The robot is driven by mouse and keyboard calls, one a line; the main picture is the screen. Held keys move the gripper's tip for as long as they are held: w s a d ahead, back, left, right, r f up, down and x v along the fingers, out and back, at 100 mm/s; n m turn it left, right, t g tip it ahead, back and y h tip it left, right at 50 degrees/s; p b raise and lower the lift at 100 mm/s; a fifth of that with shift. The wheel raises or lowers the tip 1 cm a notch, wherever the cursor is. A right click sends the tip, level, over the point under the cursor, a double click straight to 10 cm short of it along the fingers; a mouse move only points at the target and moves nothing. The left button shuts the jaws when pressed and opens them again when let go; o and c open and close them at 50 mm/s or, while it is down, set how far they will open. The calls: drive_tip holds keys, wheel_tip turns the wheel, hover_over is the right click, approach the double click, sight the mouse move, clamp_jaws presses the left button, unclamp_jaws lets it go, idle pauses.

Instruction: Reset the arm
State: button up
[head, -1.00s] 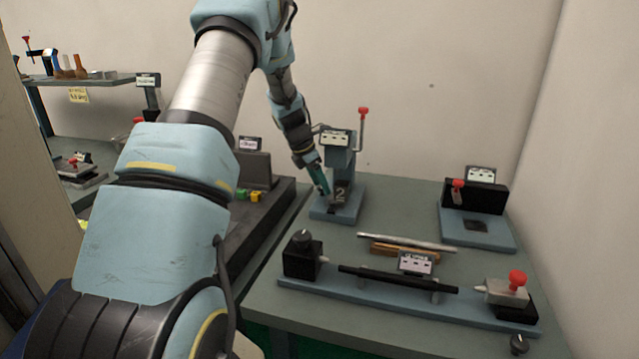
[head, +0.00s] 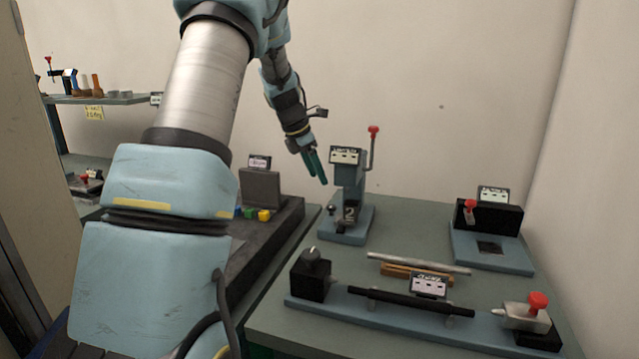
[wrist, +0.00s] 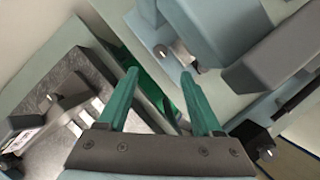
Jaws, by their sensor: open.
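My gripper (head: 316,167) is at the end of my raised arm in the head view, just left of the blue-grey toggle press (head: 349,190) with the red-knobbed lever. It is open, and nothing shows between its fingers. In the wrist view the two green fingers (wrist: 161,100) stand apart. Beyond them are a grey, black-edged fixture at left and blue-grey parts at upper right. The gripper looks clear of the press and above the table.
A bench fixture (head: 430,314) with a black bar and red knob lies along the front. A black block fixture (head: 488,222) stands at right. Rods (head: 418,263) lie between them. A dark station with coloured blocks (head: 252,213) is left. Shelves stand farther left. The space above the table is open.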

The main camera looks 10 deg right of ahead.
drive_tip(key=s+a+f+m+y, duration=0.1)
drive_tip(key=s+a+m, duration=0.4)
drive_tip(key=s+m, duration=0.2)
drive_tip(key=s+a+f+m+y, duration=0.1)
drive_tip(key=s+a+m, duration=0.5)
drive_tip(key=s, duration=0.6)
drive_tip(key=s+a+f+m+y, duration=0.2)
drive_tip(key=s+a+m, duration=0.3)
drive_tip(key=s+m, duration=0.4)
drive_tip(key=shift+s+a+f+m, duration=0.2)
drive_tip(key=shift+a+f+m, duration=0.1)
drive_tip(key=shift+m, duration=0.3)
